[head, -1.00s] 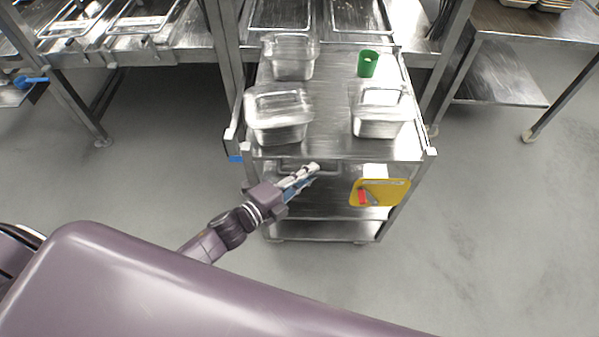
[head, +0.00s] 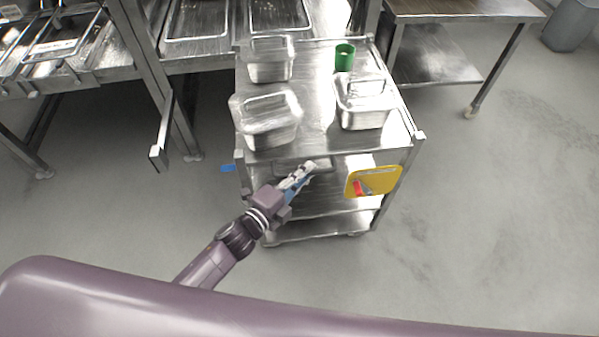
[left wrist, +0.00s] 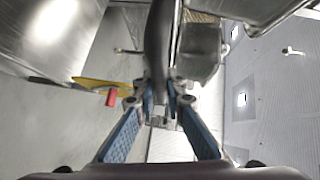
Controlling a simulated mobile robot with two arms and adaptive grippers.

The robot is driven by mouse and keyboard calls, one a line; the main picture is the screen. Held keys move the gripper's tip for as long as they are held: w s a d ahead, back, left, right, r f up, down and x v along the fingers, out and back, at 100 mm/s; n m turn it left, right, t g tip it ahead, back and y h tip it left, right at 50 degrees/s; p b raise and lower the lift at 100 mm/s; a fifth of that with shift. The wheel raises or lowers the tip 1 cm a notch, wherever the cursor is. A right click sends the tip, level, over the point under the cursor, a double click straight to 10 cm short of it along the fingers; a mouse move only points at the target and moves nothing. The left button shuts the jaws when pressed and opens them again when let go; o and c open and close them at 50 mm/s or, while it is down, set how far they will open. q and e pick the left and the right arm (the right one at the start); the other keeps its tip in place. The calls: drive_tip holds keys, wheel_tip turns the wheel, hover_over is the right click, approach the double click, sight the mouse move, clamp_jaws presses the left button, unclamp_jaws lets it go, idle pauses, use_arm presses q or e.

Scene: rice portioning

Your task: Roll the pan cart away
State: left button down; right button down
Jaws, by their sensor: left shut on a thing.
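The pan cart (head: 310,139) is a steel trolley with a top and lower shelves, standing in the middle of the head view. On its top are a rear left pan (head: 268,62), a front left pan (head: 266,118), a right pan (head: 363,103) and a green cup (head: 345,57). My left gripper (head: 304,176) is shut on the cart's handle (head: 318,163) at the near end. In the left wrist view a dark bar (left wrist: 157,50) runs between the blue-padded fingers (left wrist: 160,112). My right gripper is not in view.
A steel counter (head: 205,62) with trays stands behind left, its leg close to the cart. A steel table (head: 460,12) is behind right. A yellow board (head: 378,181) hangs at the cart's near end. A grey bin (head: 570,25) is far right. Floor on the right is open.

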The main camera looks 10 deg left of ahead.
use_arm(q)
drive_tip(key=shift+d, duration=0.3)
drive_tip(key=c, duration=2)
unclamp_jaws()
drive_tip(key=shift+o, duration=0.2)
drive_tip(key=shift+s+a, duration=0.2)
drive_tip(key=v, duration=1.1)
drive_tip(key=shift+s, duration=0.25)
